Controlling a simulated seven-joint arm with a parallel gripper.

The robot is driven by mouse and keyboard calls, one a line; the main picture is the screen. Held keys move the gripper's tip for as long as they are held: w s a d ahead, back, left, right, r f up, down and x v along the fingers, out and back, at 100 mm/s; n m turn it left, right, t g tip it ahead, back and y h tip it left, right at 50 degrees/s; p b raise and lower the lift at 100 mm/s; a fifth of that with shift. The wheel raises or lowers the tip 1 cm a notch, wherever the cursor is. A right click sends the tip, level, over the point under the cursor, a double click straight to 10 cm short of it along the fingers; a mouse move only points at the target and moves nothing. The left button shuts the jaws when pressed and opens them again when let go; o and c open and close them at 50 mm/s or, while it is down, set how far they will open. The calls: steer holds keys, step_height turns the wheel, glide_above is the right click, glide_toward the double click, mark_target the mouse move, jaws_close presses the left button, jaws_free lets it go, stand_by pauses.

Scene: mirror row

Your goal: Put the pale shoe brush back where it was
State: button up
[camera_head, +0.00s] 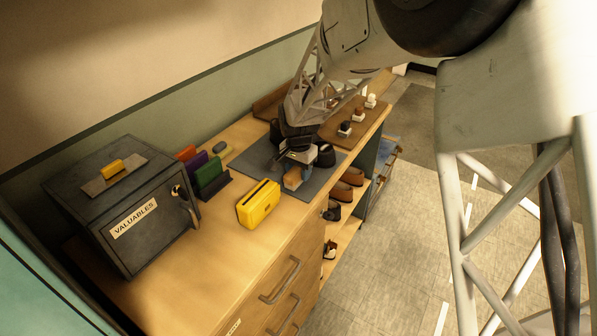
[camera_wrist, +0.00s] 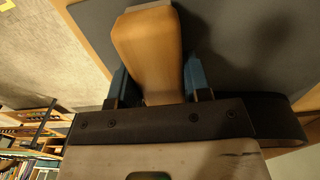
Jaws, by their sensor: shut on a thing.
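My gripper (camera_head: 296,163) is over the dark grey mat (camera_head: 252,164) on the wooden bench. It is shut on a pale wooden piece, which looks like the pale shoe brush (camera_head: 292,180). In the wrist view the brush (camera_wrist: 147,48) sits between the blue fingers of my gripper (camera_wrist: 156,80), its rounded body pointing away from the palm. A whitish strip shows at its far end. The brush is above the mat; I cannot tell whether it touches it. Dark rounded shapes (camera_head: 325,155) beside my gripper are partly hidden, possibly black shoes.
A brown board (camera_head: 330,133) behind holds a row of small white-bottomed items (camera_head: 345,128). A yellow box (camera_head: 258,204) stands left of the mat. A coloured rack (camera_head: 209,175) and a dark "VALUABLES" safe (camera_head: 125,215) are farther left. Brown shoes (camera_head: 341,193) sit on the shelf below the bench edge.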

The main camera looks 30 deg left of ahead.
mark_target(298, 168)
steer(key=shift+f, duration=0.35)
steer(key=o, duration=1)
steer(key=shift+c, duration=0.2)
steer(key=shift+r, duration=0.15)
step_height(298, 168, up, 12)
stand_by(0.9)
